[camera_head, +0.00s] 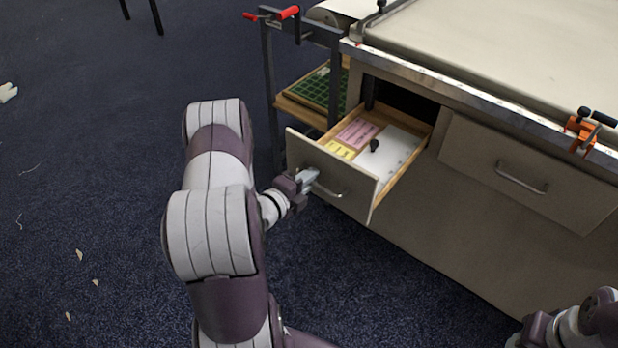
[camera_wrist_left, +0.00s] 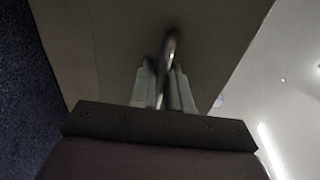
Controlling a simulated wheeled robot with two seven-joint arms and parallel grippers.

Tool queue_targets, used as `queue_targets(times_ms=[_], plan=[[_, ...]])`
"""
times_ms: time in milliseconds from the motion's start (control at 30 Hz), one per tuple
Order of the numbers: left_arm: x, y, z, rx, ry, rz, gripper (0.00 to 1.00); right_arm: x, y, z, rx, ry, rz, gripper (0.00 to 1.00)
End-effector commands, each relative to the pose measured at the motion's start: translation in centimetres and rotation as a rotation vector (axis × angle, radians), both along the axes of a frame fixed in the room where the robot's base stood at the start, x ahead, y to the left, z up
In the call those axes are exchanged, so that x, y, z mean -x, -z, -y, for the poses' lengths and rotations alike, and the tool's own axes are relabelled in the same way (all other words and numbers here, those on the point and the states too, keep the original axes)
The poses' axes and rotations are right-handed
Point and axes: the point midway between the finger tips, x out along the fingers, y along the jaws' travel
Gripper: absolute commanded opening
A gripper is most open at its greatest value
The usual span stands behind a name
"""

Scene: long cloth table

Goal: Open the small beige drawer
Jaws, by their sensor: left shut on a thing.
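The small beige drawer (camera_head: 350,192) is pulled out of the cabinet under the table. Inside it lie a pink paper (camera_head: 357,133), a yellow paper (camera_head: 340,150), a white sheet (camera_head: 392,152) and a small dark object (camera_head: 374,145). My left gripper (camera_head: 308,180) is at the drawer front, shut on the metal handle (camera_head: 328,191). In the left wrist view the handle (camera_wrist_left: 170,55) runs between the two fingers, with the drawer front (camera_wrist_left: 115,45) behind. My right arm shows at the lower right corner; its fingertips cannot be made out clearly.
A second, closed drawer (camera_head: 530,175) with a metal handle is to the right. The cloth table (camera_head: 500,45) has an orange clamp (camera_head: 580,130) on its edge. A side rack with a green-gridded tray (camera_head: 325,88) stands left of the drawer. Carpet to the left is mostly clear, with small scraps.

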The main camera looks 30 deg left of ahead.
Motion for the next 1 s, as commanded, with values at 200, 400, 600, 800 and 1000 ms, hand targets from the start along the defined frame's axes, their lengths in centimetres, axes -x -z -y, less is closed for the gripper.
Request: queue_targets(times_ms=[200,400,600,800,1000], plan=[[0.0,0.0,-0.1,0.0,-0.002,0.0,0.29,0.0,0.0,0.0,0.0,0.0,0.0,0.43],[0.0,0.0,0.0,0.0,-0.001,0.0,0.29,0.0,0.0,0.0,0.0,0.0,0.0,0.43],[1.2,-0.4,-0.2,0.0,-0.004,0.0,0.29,0.0,-0.3,0.0,0.0,0.0,0.0,0.43],[5.6,-1.4,-0.7,0.002,-0.01,0.0,0.29,0.0,-1.2,0.0,0.0,0.0,0.0,0.43],[10.3,-2.3,-1.0,0.0,-0.009,0.001,0.29,0.0,-1.8,0.0,0.0,0.0,0.0,0.43]])
